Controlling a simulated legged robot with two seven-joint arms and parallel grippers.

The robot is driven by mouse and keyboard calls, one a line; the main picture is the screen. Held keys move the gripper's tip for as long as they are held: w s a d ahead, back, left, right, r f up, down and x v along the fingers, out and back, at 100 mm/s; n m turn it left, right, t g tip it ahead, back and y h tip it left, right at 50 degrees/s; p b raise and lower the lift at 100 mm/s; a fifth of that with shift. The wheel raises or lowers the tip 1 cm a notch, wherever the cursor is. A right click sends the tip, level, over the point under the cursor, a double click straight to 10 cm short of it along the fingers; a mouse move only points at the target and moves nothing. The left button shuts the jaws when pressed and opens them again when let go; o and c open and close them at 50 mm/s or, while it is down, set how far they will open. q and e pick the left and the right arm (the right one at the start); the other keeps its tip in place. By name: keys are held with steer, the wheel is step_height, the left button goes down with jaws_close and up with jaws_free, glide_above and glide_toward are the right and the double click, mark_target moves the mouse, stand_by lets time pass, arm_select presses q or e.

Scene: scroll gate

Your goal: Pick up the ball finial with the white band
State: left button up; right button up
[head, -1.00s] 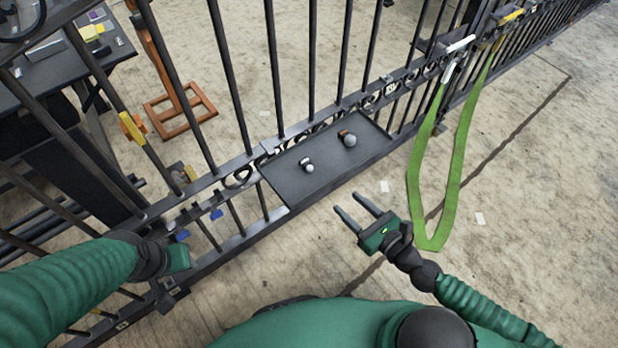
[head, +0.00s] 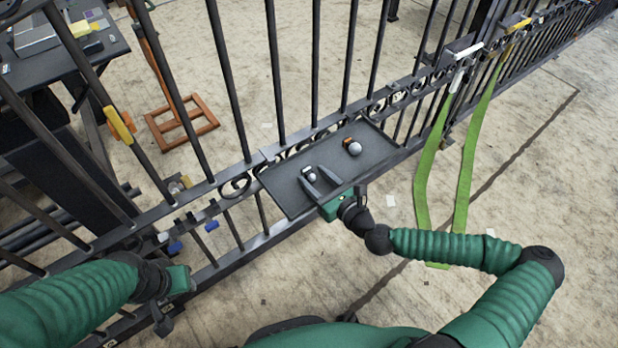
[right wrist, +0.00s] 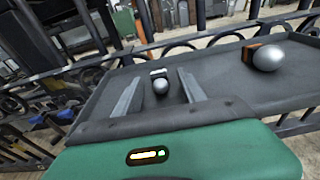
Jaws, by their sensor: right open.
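A small silver ball finial with a white band (head: 309,174) lies on the dark tray (head: 290,198) fixed to the gate. In the right wrist view the white-banded finial (right wrist: 160,84) sits ahead of and between my finger tips, with its white band on the far side. A larger silver ball finial with an orange-brown band (head: 353,147) lies farther right on the tray, and also shows in the right wrist view (right wrist: 266,57). My right gripper (head: 319,178) is open and empty over the tray, its fingers pointing at the white-banded finial. My left gripper (head: 181,283) is at the lower left; its fingers cannot be made out.
The black barred gate (head: 240,182) runs diagonally behind the tray. A green strap (head: 468,160) hangs from the gate at the right. A dark table (head: 62,65) and an orange stand (head: 180,125) are beyond the gate.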

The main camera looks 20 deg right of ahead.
steer(key=shift+w+a, duration=0.15)
steer(key=shift+w, duration=0.05)
jaws_close()
steer(key=shift+r, duration=0.1)
